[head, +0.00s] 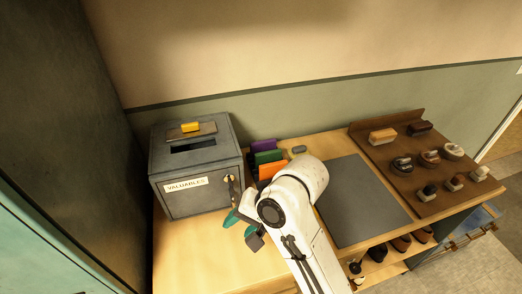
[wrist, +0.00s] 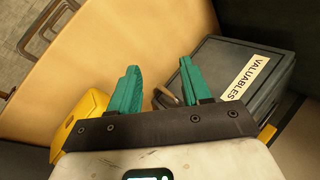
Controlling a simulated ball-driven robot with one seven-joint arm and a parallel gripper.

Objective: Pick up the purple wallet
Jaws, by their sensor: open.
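The purple wallet (head: 263,145) stands at the back of a short row of coloured wallets on the wooden counter, right of the grey box. A green wallet (head: 268,157) and an orange wallet (head: 268,170) stand in front of it. My gripper (head: 240,217) has teal fingers and is open, in front of the box's right corner, nearer the camera than the row. In the wrist view the open fingers (wrist: 161,85) have nothing between them. The purple wallet does not show in the wrist view. My arm hides part of the counter near the row.
The grey VALUABLES box (head: 195,170) bears a yellow item (head: 190,127) on its lid. A dark grey mat (head: 360,200) lies right of my arm. A brown rack (head: 425,165) holds brushes and other items. The counter's front left (head: 200,255) is clear. A yellow object (wrist: 82,122) shows in the wrist view.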

